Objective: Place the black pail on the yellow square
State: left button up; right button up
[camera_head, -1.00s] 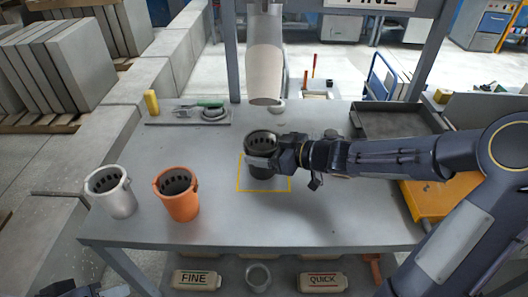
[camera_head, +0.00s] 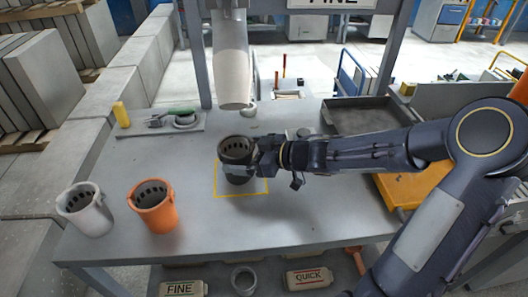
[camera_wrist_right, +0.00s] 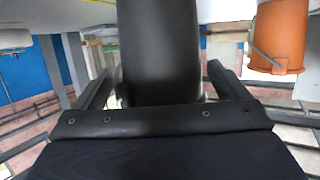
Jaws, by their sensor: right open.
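The black pail (camera_head: 236,150) stands upright on the table in the head view. Its base appears to be inside the yellow square (camera_head: 241,196), whose far edge is partly hidden by the pail and my gripper. My right gripper (camera_head: 243,168) reaches in from the right at the pail's side. It is open, with one finger on each side of the black pail (camera_wrist_right: 158,50) in the right wrist view. I cannot tell whether a finger touches it. My left gripper is out of view.
An orange pail (camera_head: 155,212) and a white-grey pail (camera_head: 88,215) stand at the table's left front. A tool tray (camera_head: 160,127) lies at the back left, and a dark tray (camera_head: 365,118) at the back right. A pale cylinder (camera_head: 234,65) hangs behind the black pail.

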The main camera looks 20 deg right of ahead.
jog(key=s+d+r+m+t+h+p, duration=0.1)
jog(key=s+d+r+m+h, duration=0.4)
jog(key=d, duration=0.3)
jog(key=s+d+r+m+t+h+p, duration=0.1)
jog(key=s+d+r+m+h, duration=0.3)
jog(key=d+h, duration=0.35)
jog(key=s+a+f+m+g+y, duration=0.1)
jog(key=s+a+f+g+y, duration=0.1)
jog(key=s+a, duration=0.3)
jog(key=s+a+f+g+y, duration=0.3)
jog(key=s+a+f+g, duration=0.1)
jog(key=s, duration=0.9)
jog(key=shift+a+f+m+g+y, duration=0.3)
jog(key=shift+a+f+m+y, duration=0.1)
jog(key=shift+a, duration=0.5)
